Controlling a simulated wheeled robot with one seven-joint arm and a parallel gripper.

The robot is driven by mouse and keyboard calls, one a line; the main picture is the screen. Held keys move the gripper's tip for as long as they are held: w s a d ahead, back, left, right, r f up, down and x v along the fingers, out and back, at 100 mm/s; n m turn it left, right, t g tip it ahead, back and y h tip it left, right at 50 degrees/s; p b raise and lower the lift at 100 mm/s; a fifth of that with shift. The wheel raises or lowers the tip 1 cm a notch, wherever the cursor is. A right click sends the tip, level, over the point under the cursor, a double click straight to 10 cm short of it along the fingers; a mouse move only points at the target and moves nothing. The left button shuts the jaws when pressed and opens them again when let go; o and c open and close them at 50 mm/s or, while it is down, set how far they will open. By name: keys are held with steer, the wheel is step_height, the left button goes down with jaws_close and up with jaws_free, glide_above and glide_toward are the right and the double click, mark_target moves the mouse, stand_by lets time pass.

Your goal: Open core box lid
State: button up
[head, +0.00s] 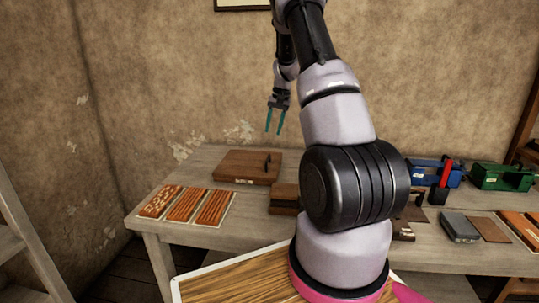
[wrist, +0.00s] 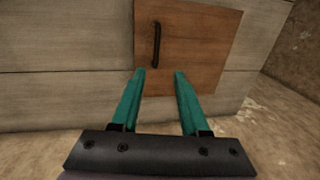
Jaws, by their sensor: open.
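The core box lid (head: 239,168) is a flat brown wooden panel lying closed at the back left of the workbench. A black bar handle (head: 267,162) stands near its right side. In the wrist view the lid (wrist: 205,50) fills the upper middle, with its black handle (wrist: 156,45) upright in the picture. My gripper (head: 275,132) has two teal fingers pointing down, above the lid and apart from it. In the wrist view my gripper (wrist: 166,73) is open and empty, with the handle beyond the fingertips, nearer the left finger. The box under the lid is not clearly visible.
A blue machine (head: 433,172) and a green machine (head: 500,176) stand further right. The wall is close behind the bench.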

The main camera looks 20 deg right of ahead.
mark_target(269, 158)
steer(key=x, duration=0.8)
steer(key=d+x, duration=0.1)
steer(key=x, duration=0.3)
steer(key=shift+f, duration=0.15)
jaws_close()
stand_by(1.1)
